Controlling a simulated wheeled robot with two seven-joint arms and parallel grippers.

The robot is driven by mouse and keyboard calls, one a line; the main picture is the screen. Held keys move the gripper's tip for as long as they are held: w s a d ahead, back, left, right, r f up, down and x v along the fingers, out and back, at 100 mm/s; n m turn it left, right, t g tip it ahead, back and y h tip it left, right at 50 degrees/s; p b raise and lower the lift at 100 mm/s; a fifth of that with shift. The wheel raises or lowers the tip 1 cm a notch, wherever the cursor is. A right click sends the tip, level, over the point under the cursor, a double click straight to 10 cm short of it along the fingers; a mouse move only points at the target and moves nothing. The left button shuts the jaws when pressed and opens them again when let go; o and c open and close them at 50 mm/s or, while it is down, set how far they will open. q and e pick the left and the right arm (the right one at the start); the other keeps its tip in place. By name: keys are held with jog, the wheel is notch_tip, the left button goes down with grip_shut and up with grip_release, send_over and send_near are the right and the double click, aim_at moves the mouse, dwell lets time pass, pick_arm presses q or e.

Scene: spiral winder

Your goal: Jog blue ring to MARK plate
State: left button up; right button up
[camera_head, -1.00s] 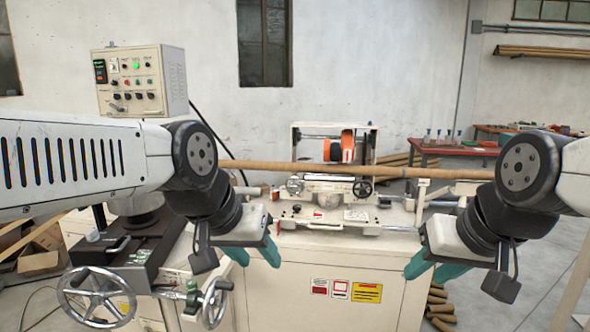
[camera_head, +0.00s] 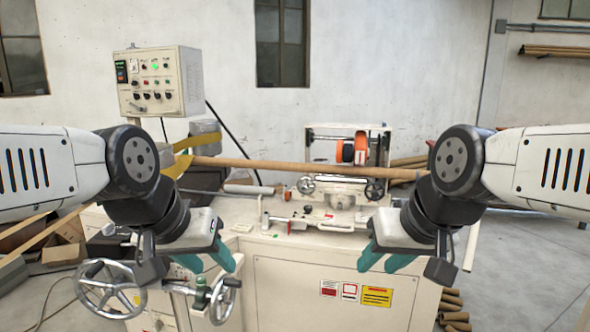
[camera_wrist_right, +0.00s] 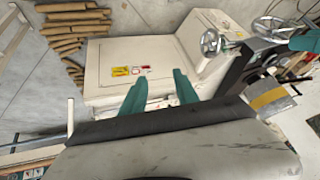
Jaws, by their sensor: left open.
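I cannot make out a blue ring or a plate that reads MARK in either view. The long brown tube (camera_head: 290,167) runs level across the winder (camera_head: 345,220). My left gripper (camera_head: 207,260) is open and empty, in front of the winder's left part, above the handwheels. My right gripper (camera_head: 385,260) is open and empty, in front of the winder's right part. Its two teal fingers stand apart in the right wrist view (camera_wrist_right: 160,90), with the winder's white cabinet beyond them. My right arm hides the tube's right end.
Two spoked handwheels, a larger one (camera_head: 105,288) and a smaller one (camera_head: 222,300), stick out at the front left. A control box (camera_head: 160,82) with buttons and a green light stands behind. Yellow belts (camera_head: 178,165) touch the tube's left part.

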jog(key=shift+c, duration=0.5)
grip_shut()
dwell(1.1)
